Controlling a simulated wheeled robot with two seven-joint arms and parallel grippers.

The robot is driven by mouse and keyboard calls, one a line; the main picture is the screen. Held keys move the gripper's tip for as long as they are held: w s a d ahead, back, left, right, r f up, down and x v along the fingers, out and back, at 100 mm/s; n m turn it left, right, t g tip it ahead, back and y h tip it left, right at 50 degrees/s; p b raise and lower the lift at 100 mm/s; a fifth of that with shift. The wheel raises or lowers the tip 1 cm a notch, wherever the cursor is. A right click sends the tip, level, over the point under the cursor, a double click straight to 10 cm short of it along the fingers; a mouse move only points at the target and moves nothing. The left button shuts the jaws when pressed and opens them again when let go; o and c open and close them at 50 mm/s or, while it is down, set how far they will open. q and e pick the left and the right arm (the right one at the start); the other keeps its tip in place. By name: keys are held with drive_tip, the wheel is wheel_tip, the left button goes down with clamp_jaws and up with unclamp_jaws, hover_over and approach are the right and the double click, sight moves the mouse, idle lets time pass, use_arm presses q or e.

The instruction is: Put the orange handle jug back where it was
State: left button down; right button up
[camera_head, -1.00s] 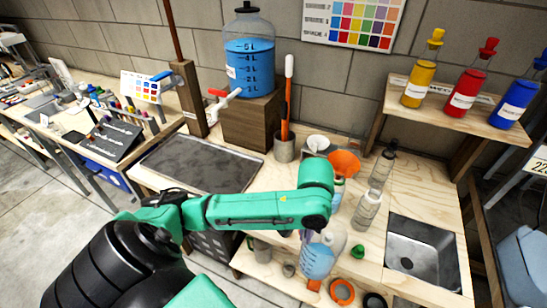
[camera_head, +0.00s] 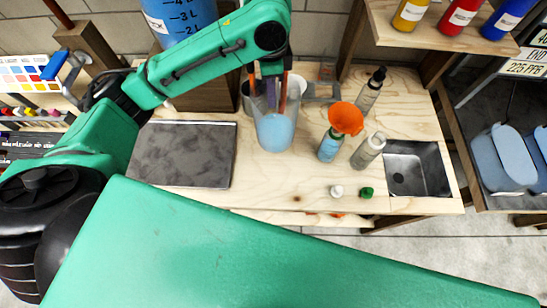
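A clear jug (camera_head: 274,132) with blue liquid hangs or stands upright at the back of the wooden table, left of the orange funnel. My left gripper (camera_head: 270,88) points down at the jug's upper part and appears shut on it. The fingers and arm hide much of the rim and handle. Orange shows behind the jug, but I cannot tell whether it is the handle or the orange stick. I cannot tell whether the jug's base touches the table. My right gripper is not in view.
The orange funnel (camera_head: 345,118) sits on a small blue bottle (camera_head: 329,148). A clear bottle (camera_head: 368,151) and a black-capped bottle (camera_head: 371,91) stand nearby. A sink (camera_head: 415,170) is at right, a dark tray (camera_head: 182,153) at left. White (camera_head: 336,191) and green (camera_head: 366,192) caps lie near the front edge.

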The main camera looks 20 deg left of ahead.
use_arm(q)
drive_tip(key=shift+d+f+m+b, duration=0.2)
drive_tip(key=shift+d+f+m, duration=0.05)
drive_tip(key=shift+f+m, duration=0.35)
drive_tip(key=shift+d+f+m+b, duration=0.2)
drive_tip(key=shift+f+m, duration=0.3)
drive_tip(key=shift+f, duration=0.05)
wheel_tip(320, 180, down, 15)
drive_tip(key=p, duration=0.1)
drive_tip(key=shift+p, duration=0.4)
drive_tip(key=shift+w+f, duration=0.1)
drive_tip(key=c, duration=1.1)
unclamp_jaws()
